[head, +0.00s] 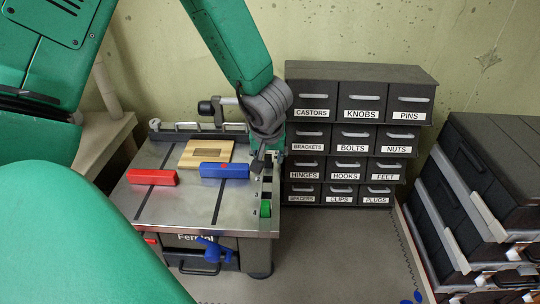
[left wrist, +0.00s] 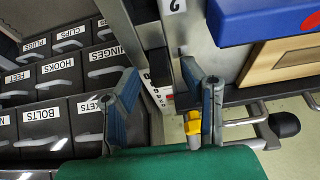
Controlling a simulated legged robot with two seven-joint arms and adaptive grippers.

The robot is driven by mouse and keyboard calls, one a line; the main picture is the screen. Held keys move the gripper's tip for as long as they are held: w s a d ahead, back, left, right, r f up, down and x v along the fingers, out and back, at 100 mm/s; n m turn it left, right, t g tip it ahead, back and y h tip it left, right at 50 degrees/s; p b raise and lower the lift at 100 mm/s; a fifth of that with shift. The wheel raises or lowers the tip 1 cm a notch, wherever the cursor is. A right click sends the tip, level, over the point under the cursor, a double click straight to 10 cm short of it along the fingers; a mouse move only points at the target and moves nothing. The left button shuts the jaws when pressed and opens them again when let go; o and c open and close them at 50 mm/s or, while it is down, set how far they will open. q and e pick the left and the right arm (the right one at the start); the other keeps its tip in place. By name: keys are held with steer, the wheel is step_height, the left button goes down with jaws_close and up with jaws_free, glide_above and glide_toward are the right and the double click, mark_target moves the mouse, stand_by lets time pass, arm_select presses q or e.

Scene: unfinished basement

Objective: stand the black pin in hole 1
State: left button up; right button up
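My left gripper (head: 264,158) reaches down over the right rear of the steel machine table. In the left wrist view its two blue-grey fingers (left wrist: 165,105) stand well apart, with nothing held between them. Between and beyond the fingers runs the table's right-edge rail (head: 267,188), which has dark slots and number labels. I cannot clearly make out the black pin or hole 1; the gripper covers the rail's rear end. My right gripper is out of view.
On the table (head: 203,208) lie a red block (head: 152,177), a blue block (head: 224,170) and a wooden board (head: 206,154). A labelled drawer cabinet (head: 360,115) stands close behind and right. Black cases (head: 490,190) are stacked far right.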

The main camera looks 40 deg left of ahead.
arm_select(q)
steer(key=p+v, duration=0.4)
steer(key=v, duration=0.7)
steer(key=shift+r, duration=0.4)
